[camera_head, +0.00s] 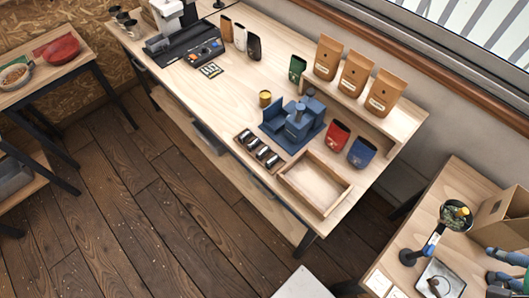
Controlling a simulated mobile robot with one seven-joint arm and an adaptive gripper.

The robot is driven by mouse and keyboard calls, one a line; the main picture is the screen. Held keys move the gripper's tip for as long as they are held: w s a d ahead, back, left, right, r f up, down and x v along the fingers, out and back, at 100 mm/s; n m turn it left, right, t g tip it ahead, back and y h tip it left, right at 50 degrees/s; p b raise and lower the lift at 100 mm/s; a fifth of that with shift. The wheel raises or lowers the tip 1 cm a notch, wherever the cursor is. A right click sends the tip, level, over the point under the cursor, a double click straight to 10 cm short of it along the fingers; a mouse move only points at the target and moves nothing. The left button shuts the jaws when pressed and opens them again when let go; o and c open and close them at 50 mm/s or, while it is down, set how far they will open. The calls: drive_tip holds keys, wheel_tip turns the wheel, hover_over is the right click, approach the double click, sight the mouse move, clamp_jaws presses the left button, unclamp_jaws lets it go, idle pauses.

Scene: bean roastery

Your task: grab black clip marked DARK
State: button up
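I cannot make out a black clip marked DARK with certainty, as lettering is too small to read. A small wooden holder (240,137) at the front edge of the long bench (225,110) holds several dark items (262,152) with pale bands. A small dark card or mat (210,70) with pale marks lies farther back, in front of the black machine. I cannot tell whether either has the clip. My gripper is not recognisable in this view.
An empty shallow wooden tray (298,188) lies beside a blue block-like device (297,122). Red (337,135) and blue (362,152) pouches stand nearby. Brown bags (356,75) line a back shelf. Side tables stand left (25,93) and lower right (395,262). Wooden floor (130,220) is open in front.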

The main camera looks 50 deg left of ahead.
drive_tip(key=o, duration=0.3)
drive_tip(key=shift+o, duration=0.2)
drive_tip(key=w+a+g+y, duration=0.1)
drive_tip(key=w+a+g, duration=0.1)
drive_tip(key=w+a, duration=1.05)
drive_tip(key=w+a+f+g, duration=0.1)
drive_tip(key=a+f, duration=0.2)
drive_tip(key=a, duration=0.5)
drive_tip(key=w+a+f, duration=0.2)
drive_tip(key=a, duration=0.7)
drive_tip(key=s+a+f+g, duration=0.1)
drive_tip(key=s+a+f, duration=0.3)
drive_tip(key=a+f, duration=0.3)
drive_tip(key=s+a+f, duration=0.4)
drive_tip(key=a+f, duration=0.3)
drive_tip(key=a, duration=0.7)
drive_tip(key=s+a+f+g+h, duration=0.1)
drive_tip(key=s+a+f, duration=0.3)
drive_tip(key=a+f, duration=0.3)
drive_tip(key=a, duration=0.4)
drive_tip(key=shift+s+f+g, duration=0.25)
drive_tip(key=shift+f+g, duration=0.05)
